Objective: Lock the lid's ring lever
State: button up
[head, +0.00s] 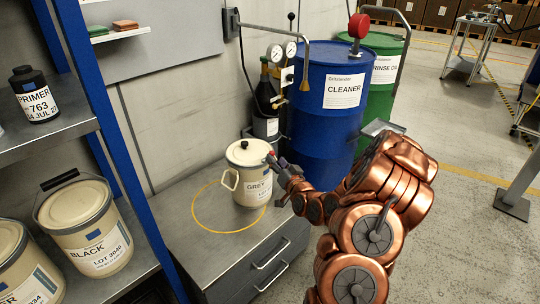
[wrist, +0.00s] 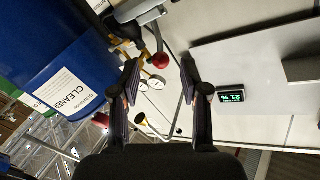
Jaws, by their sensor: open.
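The cream GREY pail (head: 252,182) stands upright on the grey bench, its lid (head: 249,153) on top with a dark knob. A small red tip (head: 270,157) shows at the lid's right rim. My gripper (head: 279,164) is right beside that rim, level with the lid. In the wrist view my gripper (wrist: 158,68) is open, with nothing held between its fingers. A red ball (wrist: 159,60) on a grey arm shows between the fingertips; it looks like the ring lever's end. I cannot tell whether the fingers touch it. The ring itself is mostly hidden.
The blue CLEANER drum (head: 330,130) stands behind my arm, the green drum (head: 385,75) beyond. Gauges (head: 283,51) and hoses are behind the pail. Shelves with a BLACK pail (head: 85,220) stand left.

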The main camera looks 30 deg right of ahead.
aim_at(270, 153)
jog(key=shift+w+d, duration=0.2)
jog(key=shift+w, duration=1.2)
jog(key=shift+w+d, duration=0.15)
jog(key=shift+w, duration=1.25)
grip_shut()
jog(key=shift+a, duration=0.1)
